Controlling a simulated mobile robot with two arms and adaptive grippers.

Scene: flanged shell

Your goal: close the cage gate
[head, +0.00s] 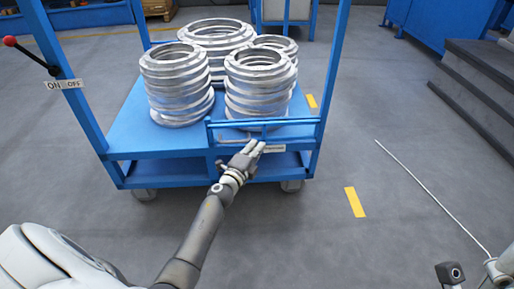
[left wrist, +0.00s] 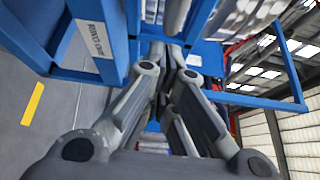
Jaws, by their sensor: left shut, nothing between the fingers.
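The gate (head: 262,122) is a low blue bar frame at the right half of the cage trolley's front, meeting the right post. Its bars also show at the right of the left wrist view (left wrist: 291,62). I cannot tell whether it is latched. My left gripper (head: 254,147) is shut and empty, right at the front edge below the gate bars. Whether its fingertips touch the frame is unclear. In the left wrist view its fingers (left wrist: 168,45) point at the blue frame. My right gripper's fingers are not visible.
The blue trolley deck (head: 128,127) carries several stacked silver flanged shells (head: 178,85). A red-knobbed lever (head: 12,42) with an ON/OFF label is at the left post. A thin pale rod (head: 430,195) crosses the right side. Grey steps (head: 480,90) stand far right.

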